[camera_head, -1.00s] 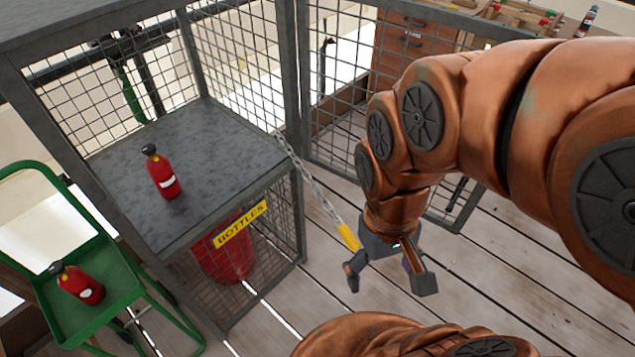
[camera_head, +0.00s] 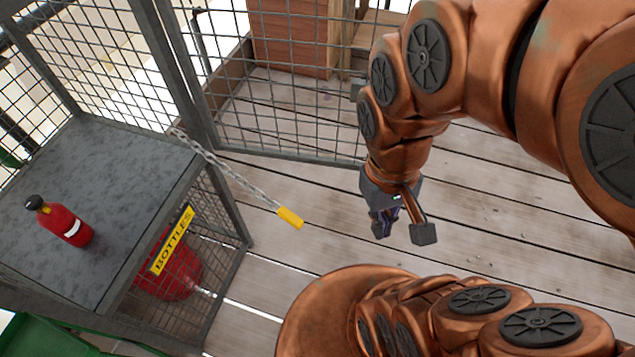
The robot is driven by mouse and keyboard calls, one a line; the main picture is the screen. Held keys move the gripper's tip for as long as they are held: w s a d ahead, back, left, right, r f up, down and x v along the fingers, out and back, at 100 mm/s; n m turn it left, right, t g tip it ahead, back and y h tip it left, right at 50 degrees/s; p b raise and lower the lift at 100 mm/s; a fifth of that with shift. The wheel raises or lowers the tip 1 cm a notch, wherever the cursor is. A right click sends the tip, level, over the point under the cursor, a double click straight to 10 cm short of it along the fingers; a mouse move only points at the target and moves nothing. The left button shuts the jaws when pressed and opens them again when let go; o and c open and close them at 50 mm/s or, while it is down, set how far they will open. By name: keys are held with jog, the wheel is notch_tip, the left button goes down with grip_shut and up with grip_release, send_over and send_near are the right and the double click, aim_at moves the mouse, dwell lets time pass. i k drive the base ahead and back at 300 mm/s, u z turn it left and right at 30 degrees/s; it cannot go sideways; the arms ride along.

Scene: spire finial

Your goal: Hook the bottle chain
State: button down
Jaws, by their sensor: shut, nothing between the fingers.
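The bottle chain (camera_head: 232,176) is grey metal links with a yellow end piece (camera_head: 290,217). It runs from the cage post beside the shelf out to the right, over the plank floor. I cannot tell whether the yellow end hangs or rests on something. My gripper (camera_head: 404,230) is to the right of the yellow end, clear of it, shut and empty.
A mesh panel (camera_head: 285,125) in a grey frame stands open behind the chain. A wooden cabinet (camera_head: 292,38) is beyond it. A green cart (camera_head: 50,338) shows at the lower left edge. Bare plank floor (camera_head: 250,280) lies between the cage and my arm.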

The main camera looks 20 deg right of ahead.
aim_at(296, 221)
jog(key=k, duration=1.05)
jog(key=u, duration=1.3)
jog(key=i, duration=0.5)
jog(key=z, duration=0.05)
